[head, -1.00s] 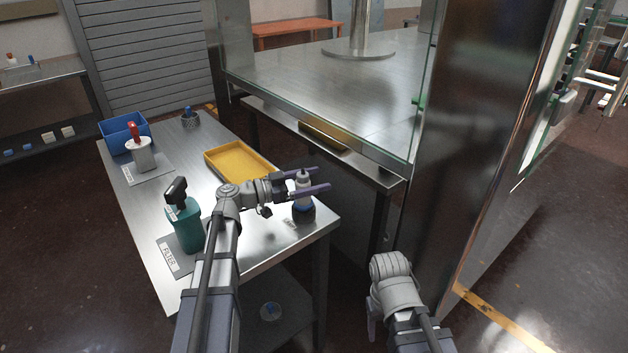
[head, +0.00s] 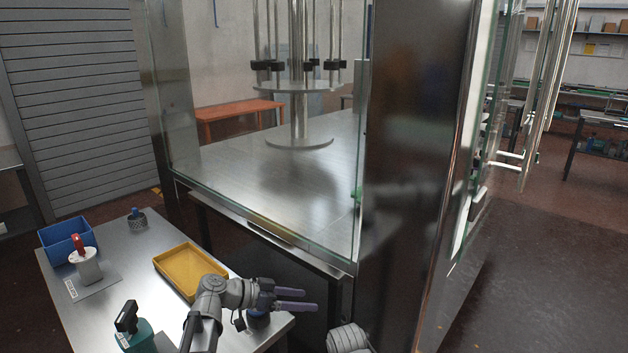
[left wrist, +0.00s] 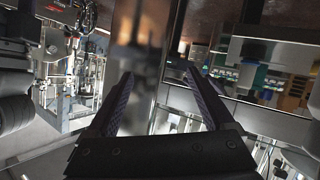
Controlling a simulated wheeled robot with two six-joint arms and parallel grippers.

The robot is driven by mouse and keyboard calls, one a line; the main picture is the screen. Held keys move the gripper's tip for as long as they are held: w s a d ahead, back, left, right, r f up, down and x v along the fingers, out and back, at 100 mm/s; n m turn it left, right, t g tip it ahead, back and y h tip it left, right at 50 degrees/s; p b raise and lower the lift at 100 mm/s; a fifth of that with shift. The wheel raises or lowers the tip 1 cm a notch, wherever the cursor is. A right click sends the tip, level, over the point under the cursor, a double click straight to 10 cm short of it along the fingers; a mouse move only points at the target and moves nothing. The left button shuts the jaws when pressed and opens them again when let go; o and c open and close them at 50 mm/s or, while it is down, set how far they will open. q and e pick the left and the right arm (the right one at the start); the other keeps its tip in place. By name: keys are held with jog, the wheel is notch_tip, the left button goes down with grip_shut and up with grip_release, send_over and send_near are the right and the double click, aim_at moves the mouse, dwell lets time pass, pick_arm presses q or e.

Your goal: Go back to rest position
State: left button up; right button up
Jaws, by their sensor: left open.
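My left gripper (head: 296,299) is open, with two purple-grey fingers pointing right over the near right corner of the steel table (head: 128,255). In the left wrist view its fingers (left wrist: 160,95) stand apart with nothing between them. Part of my right arm (head: 348,338) shows at the bottom edge. The right gripper itself is out of the picture.
A glass-walled steel cabinet (head: 414,150) stands close on the right.

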pick_arm(q)
jog(key=s+d+f+n+g+y+p, duration=0.2)
jog(key=s+d+f+g+y, duration=0.25)
jog(key=s, duration=0.35)
jog(key=s+a+f+n+y+p, duration=0.1)
jog(key=s+a+n+y+p, duration=0.3)
jog(key=s+y, duration=0.5)
jog(key=shift+s+n+p, duration=0.3)
jog(key=shift+s+p, duration=0.05)
jog(key=shift+s, duration=0.9)
pick_arm(e)
notch_tip(320, 180, up, 8)
pick_arm(q)
jog(key=shift+g+y, duration=0.25)
